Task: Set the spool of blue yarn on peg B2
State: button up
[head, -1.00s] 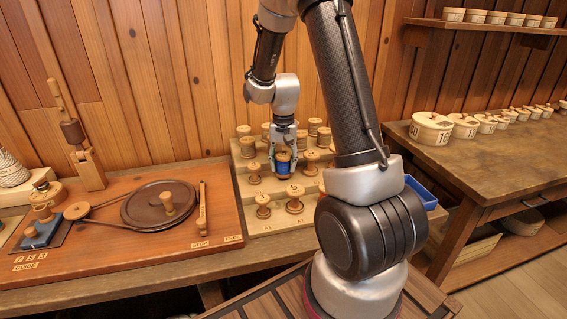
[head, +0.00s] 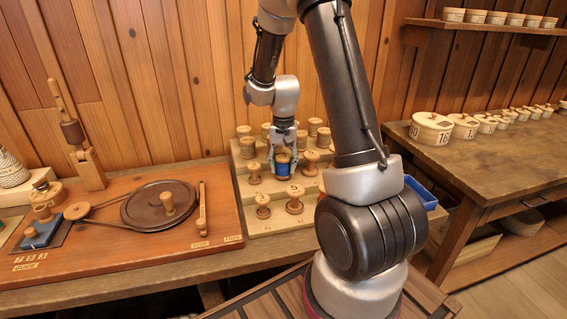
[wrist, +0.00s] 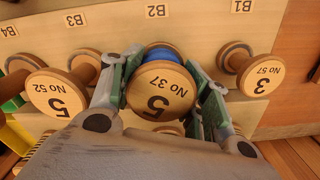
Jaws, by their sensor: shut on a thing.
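The spool of blue yarn (head: 283,170) is between the fingers of my gripper (head: 282,163), which is shut on it. In the wrist view the spool (wrist: 160,90) shows its wooden end, marked 5 and No 37, with blue yarn behind it. It is upright over the stepped peg rack (head: 245,210). The label B2 (wrist: 157,12) is on the step face just beyond it, nearly in line. The peg under the spool is hidden, so I cannot tell whether the spool is around it or above it.
Close on either side stand spool No 52 (wrist: 55,92) and spool No 57 (wrist: 260,75). Several other spools stand on the rack. A board with a dark wheel (head: 150,205) lies to the left. A blue bin (head: 420,192) shows behind my arm at right.

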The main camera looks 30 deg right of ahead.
aim_at(284, 155)
jog(key=shift+f, duration=0.35)
jog(key=o, duration=0.8)
jog(key=shift+c, duration=0.2)
jog(key=shift+r, duration=0.1)
jog(key=shift+r, duration=5.45)
